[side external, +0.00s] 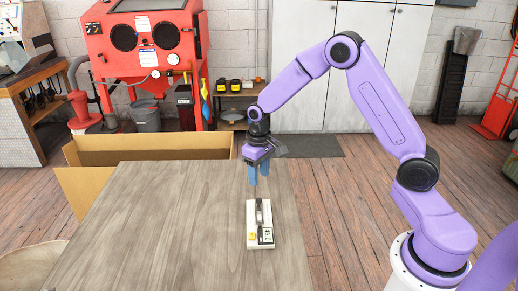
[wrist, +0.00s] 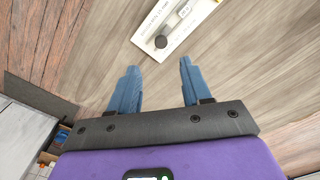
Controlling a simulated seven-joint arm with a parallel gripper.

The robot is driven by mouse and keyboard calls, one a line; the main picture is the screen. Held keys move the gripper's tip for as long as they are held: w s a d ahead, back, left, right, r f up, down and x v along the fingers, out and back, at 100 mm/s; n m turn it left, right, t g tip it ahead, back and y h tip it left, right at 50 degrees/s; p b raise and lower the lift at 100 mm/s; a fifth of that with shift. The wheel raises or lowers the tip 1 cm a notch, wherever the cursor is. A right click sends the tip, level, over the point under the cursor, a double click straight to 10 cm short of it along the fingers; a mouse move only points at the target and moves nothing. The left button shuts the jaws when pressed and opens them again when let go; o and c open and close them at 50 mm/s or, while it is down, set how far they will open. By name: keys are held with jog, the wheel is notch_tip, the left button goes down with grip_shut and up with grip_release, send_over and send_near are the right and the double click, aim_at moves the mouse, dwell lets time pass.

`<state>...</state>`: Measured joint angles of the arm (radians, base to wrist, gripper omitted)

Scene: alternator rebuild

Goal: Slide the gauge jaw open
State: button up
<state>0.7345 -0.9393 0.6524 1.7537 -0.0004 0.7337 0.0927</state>
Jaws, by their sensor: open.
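The gauge (side external: 260,222) lies on a pale board on the wooden table, with a dark and silver slide along it and a small display marking near its front end. In the wrist view the gauge (wrist: 172,24) shows at the top edge, partly cut off, with a dark round knob (wrist: 161,41) at its near end. My gripper (side external: 259,178) is above the table, just behind the gauge in the side view. Its two blue fingers (wrist: 157,75) are apart with nothing between them. The gauge lies beyond the fingertips, and I see no contact. How far the jaw is open cannot be told.
The wooden table (side external: 150,220) is bare to the left of the gauge. An open cardboard box (side external: 100,187) stands at its back left edge.

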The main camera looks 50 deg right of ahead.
notch_tip(320, 180, up, 9)
dwell(0.3)
jog(key=shift+f, duration=0.1)
jog(key=s+a+r+n, duration=0.2)
jog(key=s+a+n, duration=0.15)
jog(key=s, duration=0.45)
jog(key=s+a+r+n, duration=0.2)
jog(key=s+a, duration=0.3)
jog(key=s, duration=0.3)
jog(key=s+d+f+n, duration=0.1)
jog(key=s+n, duration=0.5)
jog(key=s, duration=1)
jog(key=shift+s+d+f, duration=0.15)
jog(key=shift+s+d, duration=0.15)
jog(key=shift+d, duration=0.35)
